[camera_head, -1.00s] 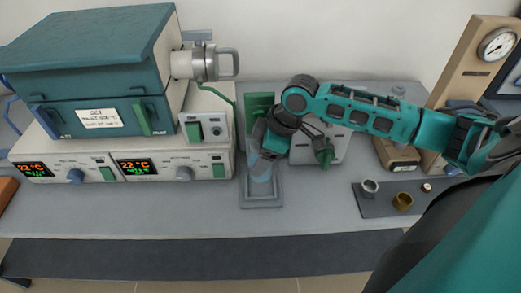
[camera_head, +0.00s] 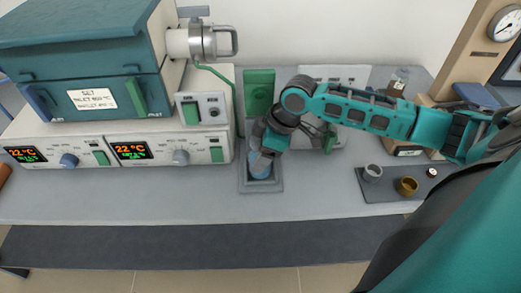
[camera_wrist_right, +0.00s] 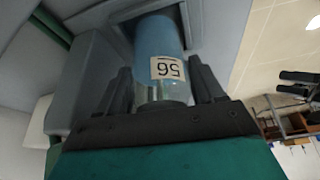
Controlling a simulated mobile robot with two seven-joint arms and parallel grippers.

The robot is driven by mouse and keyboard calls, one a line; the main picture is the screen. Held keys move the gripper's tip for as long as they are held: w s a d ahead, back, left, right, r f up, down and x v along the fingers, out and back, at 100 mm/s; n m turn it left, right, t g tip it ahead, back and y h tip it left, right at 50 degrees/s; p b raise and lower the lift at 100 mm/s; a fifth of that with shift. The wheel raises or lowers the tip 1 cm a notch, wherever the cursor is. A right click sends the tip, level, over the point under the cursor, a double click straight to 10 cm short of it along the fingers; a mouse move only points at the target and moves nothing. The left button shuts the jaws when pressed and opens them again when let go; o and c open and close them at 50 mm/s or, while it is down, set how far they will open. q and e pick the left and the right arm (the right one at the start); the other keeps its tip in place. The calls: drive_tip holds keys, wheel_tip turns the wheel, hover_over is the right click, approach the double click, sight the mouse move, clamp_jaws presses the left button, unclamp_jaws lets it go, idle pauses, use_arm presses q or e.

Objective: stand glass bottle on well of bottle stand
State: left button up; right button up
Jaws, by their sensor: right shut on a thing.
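My right gripper (camera_head: 264,150) is shut on the glass bottle (camera_head: 260,168), which holds blue liquid. The bottle is over the grey, square-rimmed bottle stand (camera_head: 247,187), its lower end at the well. In the right wrist view, the bottle (camera_wrist_right: 160,45) sits between the two dark fingers of the right gripper (camera_wrist_right: 165,95), with a label reading 56 upside down. Its far end goes in past the edge of the stand (camera_wrist_right: 85,75). Whether it touches the well's floor is hidden. My left gripper is not seen.
Furnaces with lit displays (camera_head: 132,150) stand left of the stand. A green panel (camera_head: 258,92) rises behind it. A dark mat (camera_head: 385,192) with a grey cup (camera_head: 372,173) and a brass cup (camera_head: 406,186) lies right. The bench front is clear.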

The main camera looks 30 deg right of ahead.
drive_tip(key=o, duration=1.3)
drive_tip(key=shift+o, duration=0.2)
drive_tip(key=p+v, duration=0.1)
drive_tip(key=v, duration=1.2)
drive_tip(key=shift+p, duration=0.4)
drive_tip(key=shift+f, duration=0.1)
drive_tip(key=shift+s, duration=0.1)
